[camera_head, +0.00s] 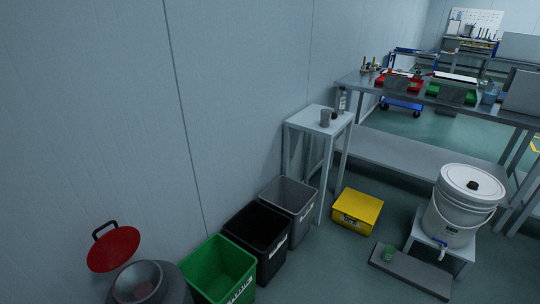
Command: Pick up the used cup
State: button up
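Several cup-like things are in view, and I cannot tell from the picture which is the used cup. A grey cup (325,118) stands upright on the small tall white table (306,120) by the wall. A bluish cup (489,97) is on the long metal workbench at the right. The insides of the cups are too small to make out. My gripper is not in view.
Green (220,272), black (258,240) and grey (289,202) open bins line the wall. A round container (140,284) with a raised red lid (114,249) is at bottom left. A yellow box (357,211) sits beside the small table. Floor is clear at bottom centre.

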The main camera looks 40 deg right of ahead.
aim_at(326, 114)
jog(key=i+z, duration=0.1)
jog(key=z, duration=0.25)
jog(key=i+l+z, duration=0.1)
jog(key=z, duration=0.25)
jog(key=i+z, duration=0.3)
jog(key=i, duration=0.35)
jog(key=i+j+z, duration=0.25)
jog(key=i, duration=0.45)
jog(key=i+j, duration=0.1)
jog(key=i, duration=0.45)
